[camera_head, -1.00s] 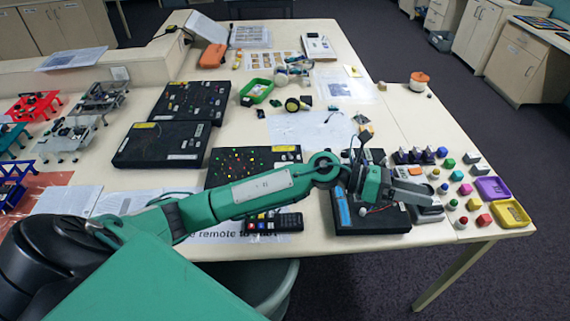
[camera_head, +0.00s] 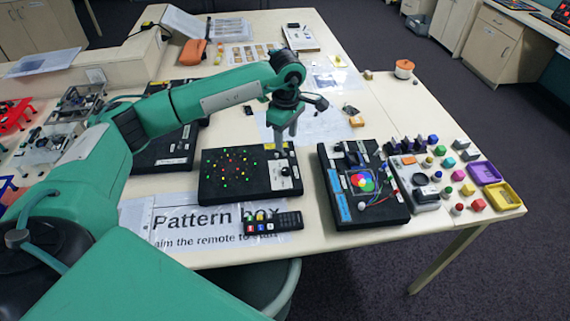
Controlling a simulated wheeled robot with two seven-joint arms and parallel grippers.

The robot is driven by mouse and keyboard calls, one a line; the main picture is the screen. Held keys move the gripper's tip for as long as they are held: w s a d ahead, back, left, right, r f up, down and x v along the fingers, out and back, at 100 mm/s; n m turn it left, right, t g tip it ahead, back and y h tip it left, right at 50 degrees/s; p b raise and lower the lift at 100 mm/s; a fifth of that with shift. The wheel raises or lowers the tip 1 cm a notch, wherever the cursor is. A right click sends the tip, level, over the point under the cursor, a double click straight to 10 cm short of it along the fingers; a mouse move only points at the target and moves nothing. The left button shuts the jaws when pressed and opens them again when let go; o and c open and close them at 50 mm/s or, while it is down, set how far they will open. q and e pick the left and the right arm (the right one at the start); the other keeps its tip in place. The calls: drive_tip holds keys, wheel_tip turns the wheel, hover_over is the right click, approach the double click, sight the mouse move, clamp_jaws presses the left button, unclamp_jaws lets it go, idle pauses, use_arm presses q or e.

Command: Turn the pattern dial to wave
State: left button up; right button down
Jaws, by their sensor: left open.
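The pattern box (camera_head: 219,188) is a black panel with red, green and yellow lights, lying on the table in the middle of the head view. Its right part has a pale control plate with a small dial (camera_head: 285,171). The dial's pointer and labels are too small to read. My left gripper (camera_head: 285,137) points down above the right part of the box, near its far edge, and looks clear of the dial. It is open with nothing visible between its fingers. My right gripper does not show.
A black remote (camera_head: 272,223) lies in front of the box on a "Pattern box" sheet (camera_head: 165,222). A black board with a coloured disc (camera_head: 338,212) stands to the right. Several coloured blocks and trays (camera_head: 504,195) fill the far right. Other black boards lie behind my left arm.

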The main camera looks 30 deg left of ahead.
sight(286, 169)
use_arm(q)
wheel_tip(286, 169, down, 11)
drive_tip(key=p, duration=0.4)
drive_tip(key=shift+f, duration=0.75)
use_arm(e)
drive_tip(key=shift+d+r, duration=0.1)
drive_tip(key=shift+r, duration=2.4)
use_arm(q)
drive_tip(key=c, duration=1)
drive_tip(key=shift+f+m+b, duration=0.15)
drive_tip(key=shift+m+b, duration=0.25)
drive_tip(key=shift+b, duration=0.25)
drive_tip(key=m+b, duration=1)
drive_tip(key=b, duration=0.5)
drive_tip(key=shift+f+b, duration=0.1)
drive_tip(key=shift+b, duration=0.2)
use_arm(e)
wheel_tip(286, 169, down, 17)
use_arm(q)
drive_tip(key=m+b, duration=0.5)
drive_tip(key=shift+r+m+b, duration=0.25)
drive_tip(key=shift+m+b, duration=0.4)
drive_tip(key=shift+m, duration=0.15)
drive_tip(key=shift+r+m, duration=0.1)
drive_tip(key=shift+m, duration=0.3)
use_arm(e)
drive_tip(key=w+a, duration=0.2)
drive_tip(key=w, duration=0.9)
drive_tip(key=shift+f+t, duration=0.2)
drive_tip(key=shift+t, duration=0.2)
